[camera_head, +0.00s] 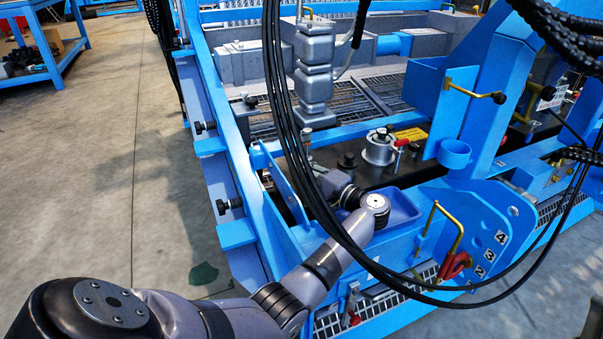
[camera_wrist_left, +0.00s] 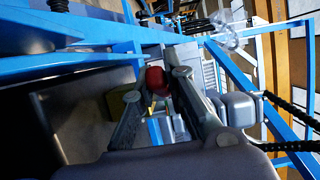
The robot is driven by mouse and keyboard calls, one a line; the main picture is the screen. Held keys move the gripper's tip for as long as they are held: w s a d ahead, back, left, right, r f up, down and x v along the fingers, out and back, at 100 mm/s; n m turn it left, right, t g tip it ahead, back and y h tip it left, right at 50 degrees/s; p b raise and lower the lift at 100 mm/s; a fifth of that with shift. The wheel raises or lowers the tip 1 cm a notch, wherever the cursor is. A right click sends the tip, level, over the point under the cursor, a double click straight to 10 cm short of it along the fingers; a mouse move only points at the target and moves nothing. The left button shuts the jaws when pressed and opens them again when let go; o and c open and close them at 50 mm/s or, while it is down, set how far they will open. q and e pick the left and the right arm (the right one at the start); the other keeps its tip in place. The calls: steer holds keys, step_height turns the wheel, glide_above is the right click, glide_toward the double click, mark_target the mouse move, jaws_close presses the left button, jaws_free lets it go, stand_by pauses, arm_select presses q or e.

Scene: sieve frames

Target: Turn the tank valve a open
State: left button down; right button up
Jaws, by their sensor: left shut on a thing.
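In the left wrist view, a rounded red handle (camera_wrist_left: 156,78) sits between the two fingers of my left gripper (camera_wrist_left: 157,86). The fingers are shut on it. It is the likeliest part of tank valve a, but I see no label on it. In the head view, my left arm reaches in from the bottom left to the blue frame, and my left gripper (camera_head: 338,186) is partly hidden behind black cables. The held handle cannot be made out there. My right gripper is in neither view.
Black cables (camera_head: 290,130) hang across the work area. A silver cylinder (camera_head: 379,148) with a small red part stands behind my gripper. A red valve part (camera_head: 455,265) hangs by a yellow rod at right. The concrete floor (camera_head: 130,150) at left is clear.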

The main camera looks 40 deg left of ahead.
arm_select(q)
steer(key=shift+f, duration=0.15)
steer(key=c, duration=1.6)
jaws_free()
steer(key=shift+d, duration=0.1)
steer(key=d, duration=0.8)
steer(key=s+d, duration=0.1)
steer(key=d, duration=0.2)
steer(key=shift+d, duration=0.4)
steer(key=shift+c, duration=0.3)
